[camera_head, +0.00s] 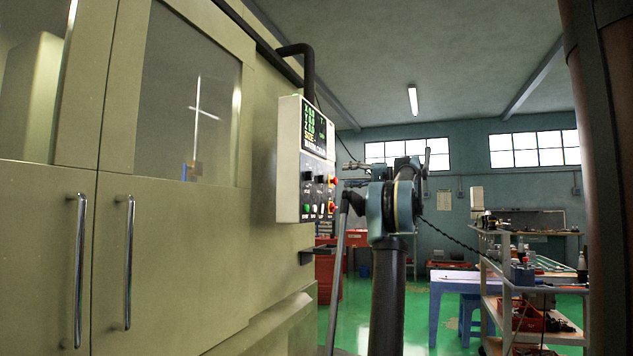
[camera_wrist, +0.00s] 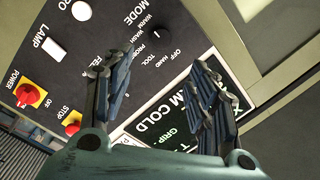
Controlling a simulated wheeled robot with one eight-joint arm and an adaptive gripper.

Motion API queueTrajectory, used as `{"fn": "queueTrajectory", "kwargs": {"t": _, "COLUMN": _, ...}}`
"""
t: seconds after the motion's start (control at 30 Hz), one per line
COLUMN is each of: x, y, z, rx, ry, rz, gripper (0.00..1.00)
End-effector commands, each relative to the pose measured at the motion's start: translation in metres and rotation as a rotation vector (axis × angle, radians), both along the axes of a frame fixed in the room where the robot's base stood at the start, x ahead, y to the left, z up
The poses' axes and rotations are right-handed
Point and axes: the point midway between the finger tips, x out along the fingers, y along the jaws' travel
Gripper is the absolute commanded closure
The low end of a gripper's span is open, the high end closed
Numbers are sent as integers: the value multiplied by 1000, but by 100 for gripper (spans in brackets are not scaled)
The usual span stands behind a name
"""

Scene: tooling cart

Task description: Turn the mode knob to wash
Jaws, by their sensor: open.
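The mode knob (camera_wrist: 157,33) is a dark round knob with a light pointer mark, on the black panel in the wrist view. Labels including wash, warm, probe, tool, hand and off surround it, seen upside down and slanted. Its exact setting is too small to read. My gripper (camera_wrist: 163,62) is open and empty, its two fingers spread in front of the panel with the knob beyond the gap between them. I cannot tell contact. In the head view, the control panel (camera_head: 290,160) hangs on the machine, with my arm close to its right; individual knob labels are unreadable there.
The wrist view shows red power (camera_wrist: 30,95) and stop (camera_wrist: 72,123) controls on yellow plates, a white lamp switch (camera_wrist: 53,49), and a display (camera_wrist: 153,118) partly behind my fingers. The machine's doors (camera_head: 160,240) fill the left of the head view. A cluttered cart (camera_head: 500,300) stands right.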

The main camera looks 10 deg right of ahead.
Motion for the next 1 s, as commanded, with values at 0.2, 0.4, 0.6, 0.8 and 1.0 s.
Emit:
{"fn": "queueTrajectory", "kwargs": {"t": 0.2, "x": 15, "y": 38, "z": 0, "rx": -1, "ry": 0, "rz": 3, "gripper": 47}}
{"fn": "queueTrajectory", "kwargs": {"t": 0.4, "x": 29, "y": 70, "z": 0, "rx": 0, "ry": 1, "rz": 3, "gripper": 47}}
{"fn": "queueTrajectory", "kwargs": {"t": 0.6, "x": 43, "y": 101, "z": 0, "rx": -1, "ry": 1, "rz": 2, "gripper": 47}}
{"fn": "queueTrajectory", "kwargs": {"t": 0.8, "x": 52, "y": 122, "z": 0, "rx": 0, "ry": 1, "rz": 1, "gripper": 47}}
{"fn": "queueTrajectory", "kwargs": {"t": 1.0, "x": 56, "y": 131, "z": 0, "rx": 0, "ry": 1, "rz": 1, "gripper": 47}}
